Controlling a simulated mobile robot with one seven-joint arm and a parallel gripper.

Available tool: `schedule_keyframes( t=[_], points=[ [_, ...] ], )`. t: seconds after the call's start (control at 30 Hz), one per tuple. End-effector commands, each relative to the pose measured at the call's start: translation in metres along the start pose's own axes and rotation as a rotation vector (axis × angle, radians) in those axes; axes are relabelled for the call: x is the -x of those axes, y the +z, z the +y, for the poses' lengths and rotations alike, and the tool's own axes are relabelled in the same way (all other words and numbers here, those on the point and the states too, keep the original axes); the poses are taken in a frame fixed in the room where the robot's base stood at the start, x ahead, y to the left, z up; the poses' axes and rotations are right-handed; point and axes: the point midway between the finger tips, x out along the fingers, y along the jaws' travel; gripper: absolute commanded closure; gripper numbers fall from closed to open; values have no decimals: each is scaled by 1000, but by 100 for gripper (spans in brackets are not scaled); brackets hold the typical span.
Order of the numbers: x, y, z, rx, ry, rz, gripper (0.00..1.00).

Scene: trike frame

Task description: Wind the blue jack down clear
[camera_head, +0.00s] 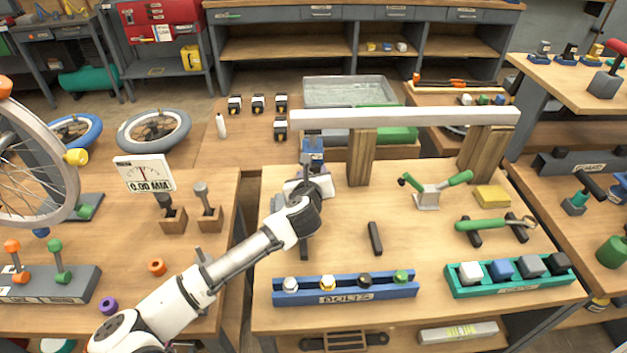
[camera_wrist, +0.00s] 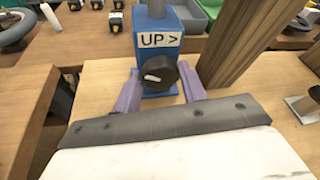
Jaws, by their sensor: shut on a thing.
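The blue jack (camera_head: 312,150) stands on the bench under the left end of a long white beam (camera_head: 400,117). In the wrist view the blue jack (camera_wrist: 152,92) carries a white "UP >" label and a dark round knob (camera_wrist: 158,73) with a pale mark on it. My gripper (camera_wrist: 158,85) faces the jack, with one purple finger on each side of the knob, shut on it. In the head view my wrist hides the knob and the jack's lower part. Whether the jack's top touches the beam is hard to tell.
Wooden blocks (camera_head: 361,158) stand under the beam right of the jack. A blue bolt rack (camera_head: 345,288) and a dark bar (camera_head: 375,238) lie nearer on the bench. A green-handled clamp (camera_head: 428,190) stands to the right. A gauge sign (camera_head: 144,173) is at left.

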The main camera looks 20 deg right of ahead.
Motion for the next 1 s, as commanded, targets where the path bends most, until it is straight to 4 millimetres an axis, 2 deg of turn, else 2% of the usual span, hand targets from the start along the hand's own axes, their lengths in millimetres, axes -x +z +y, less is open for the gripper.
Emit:
schedule_keyframes(
  t=[0.3,0.77,0.8,0.93,1.0],
  points=[
    [0,-1,1,95,-35,-8,82],
    [0,0,1,106,-40,-8,82],
    [0,0,1,106,-40,-8,56],
    [0,0,1,106,-40,-8,39],
    [0,0,1,106,-39,-8,37]
  ],
)
